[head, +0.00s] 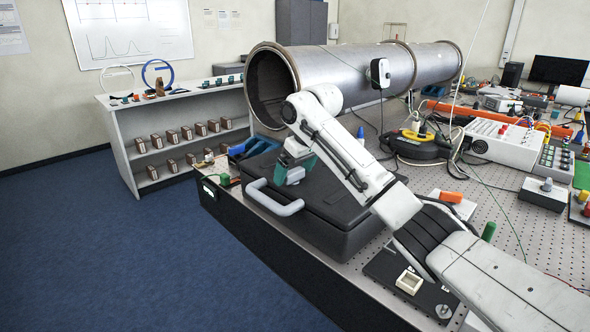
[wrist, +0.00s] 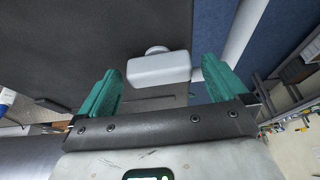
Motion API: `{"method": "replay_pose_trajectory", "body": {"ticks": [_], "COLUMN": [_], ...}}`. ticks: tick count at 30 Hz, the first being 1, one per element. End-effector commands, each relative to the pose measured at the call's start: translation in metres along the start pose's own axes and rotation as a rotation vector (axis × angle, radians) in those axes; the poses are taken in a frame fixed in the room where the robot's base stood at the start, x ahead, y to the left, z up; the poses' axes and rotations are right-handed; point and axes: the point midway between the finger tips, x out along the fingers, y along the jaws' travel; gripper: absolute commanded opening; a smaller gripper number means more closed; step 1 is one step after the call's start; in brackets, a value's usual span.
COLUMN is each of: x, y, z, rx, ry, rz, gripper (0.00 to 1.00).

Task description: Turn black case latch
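The black case (head: 335,230) lies closed on the perforated table, with a curved grey handle (head: 275,203) on its front side. A light grey block-shaped latch (wrist: 158,69) shows on the dark case in the wrist view. In the head view the latch (head: 295,175) is partly covered by my gripper. The handle also shows in the wrist view (wrist: 245,35), beyond the right finger.
A large metal pipe (head: 350,70) lies behind the case. A blue holder (head: 252,149) stands left of the case. Instruments and cables (head: 505,140) fill the right of the table (head: 540,235). Open blue floor (head: 110,240) lies in front of the table's edge.

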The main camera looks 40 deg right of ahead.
Motion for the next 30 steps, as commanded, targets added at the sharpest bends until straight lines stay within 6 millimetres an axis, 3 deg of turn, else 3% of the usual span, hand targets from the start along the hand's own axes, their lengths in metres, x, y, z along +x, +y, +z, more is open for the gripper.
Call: {"method": "replay_pose_trajectory", "body": {"ticks": [2,17,30], "x": [-0.0001,-0.0003,-0.0022], "y": [0.0000,-0.0001,-0.0022], "z": [0.0000,-0.0001,-0.0013], "rx": [0.000,0.000,0.092], "ry": [0.000,0.000,-0.002], "rz": [0.000,0.000,0.036], "gripper": [0.92,0.44,0.44]}}
